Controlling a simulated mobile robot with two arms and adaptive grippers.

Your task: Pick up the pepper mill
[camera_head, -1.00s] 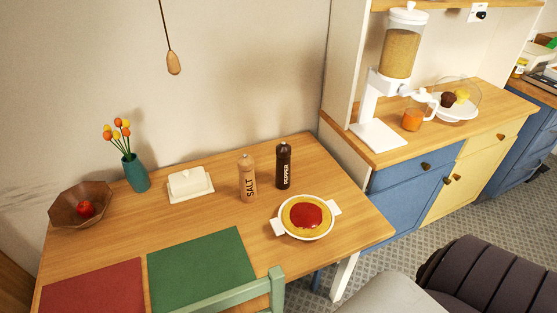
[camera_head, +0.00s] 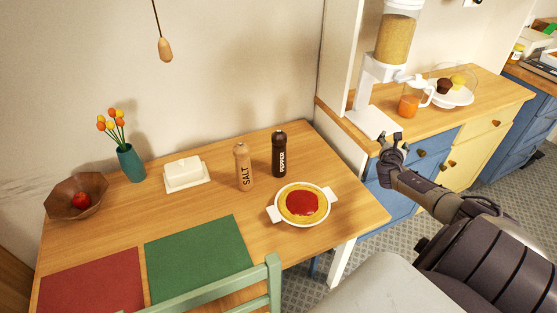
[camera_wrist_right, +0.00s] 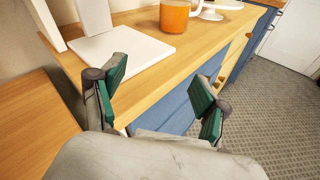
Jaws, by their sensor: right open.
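The dark brown pepper mill (camera_head: 279,155), lettered PEPPER, stands upright on the wooden table (camera_head: 215,208). It is right of the light wooden salt mill (camera_head: 243,168) and behind a white dish (camera_head: 302,204) of yellow food with red sauce. My right gripper (camera_head: 391,142) is to the right of the table, in front of the blue cabinet, apart from the mill. In the right wrist view its green-padded fingers (camera_wrist_right: 160,98) are spread and empty, facing the sideboard. The pepper mill is not in the wrist view. My left gripper is not in view.
A butter dish (camera_head: 186,174), a vase of flowers (camera_head: 129,156) and a bowl with a red fruit (camera_head: 64,197) stand further left. A green chair (camera_head: 225,291) is at the table's front.

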